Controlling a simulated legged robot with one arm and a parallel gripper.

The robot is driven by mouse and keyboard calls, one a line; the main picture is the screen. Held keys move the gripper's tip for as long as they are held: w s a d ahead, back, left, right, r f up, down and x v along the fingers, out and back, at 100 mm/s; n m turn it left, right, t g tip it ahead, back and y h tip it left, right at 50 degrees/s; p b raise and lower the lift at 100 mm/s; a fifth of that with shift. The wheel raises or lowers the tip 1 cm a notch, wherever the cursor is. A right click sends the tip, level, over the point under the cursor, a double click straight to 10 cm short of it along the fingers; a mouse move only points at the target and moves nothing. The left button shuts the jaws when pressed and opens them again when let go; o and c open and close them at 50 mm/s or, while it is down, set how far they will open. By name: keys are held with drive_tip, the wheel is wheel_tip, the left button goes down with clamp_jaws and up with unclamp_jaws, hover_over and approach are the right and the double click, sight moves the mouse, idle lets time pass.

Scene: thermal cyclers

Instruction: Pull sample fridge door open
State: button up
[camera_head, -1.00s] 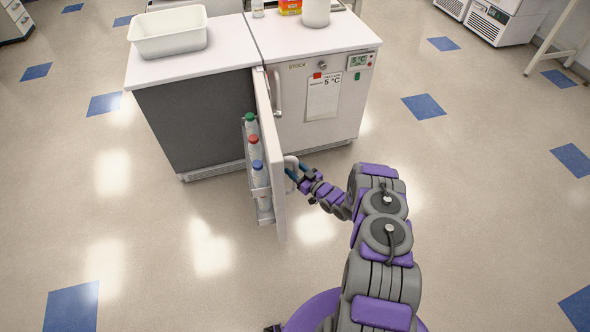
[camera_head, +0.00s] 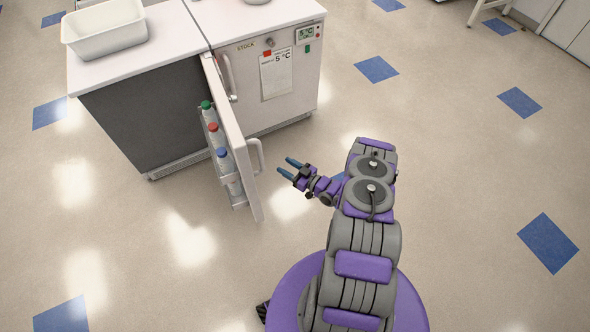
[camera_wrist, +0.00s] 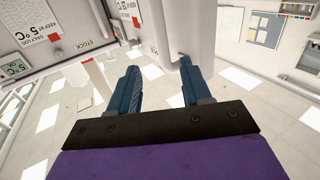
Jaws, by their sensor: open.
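The open fridge door (camera_head: 241,168) is a white panel swung out from the left cabinet, seen nearly edge-on in the head view. Its inner side carries a rack of bottles (camera_head: 222,160) with green, red and blue caps. Its white bar handle (camera_head: 258,157) is on the right-hand face. My gripper (camera_head: 285,167) is open and empty, to the right of the handle and apart from it. In the wrist view my gripper (camera_wrist: 159,64) shows two blue fingers spread, with a white surface just beyond them.
The STOCK fridge (camera_head: 270,85) is shut, with its own handle (camera_head: 229,77) near the open door's hinge side. A white tub (camera_head: 105,28) stands on the left cabinet (camera_head: 150,112). Floor to the right and in front is clear.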

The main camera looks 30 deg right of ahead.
drive_tip(key=v, duration=0.3)
drive_tip(key=shift+s+d+f+p, duration=0.1)
drive_tip(key=shift+s+p, duration=0.2)
idle(0.3)
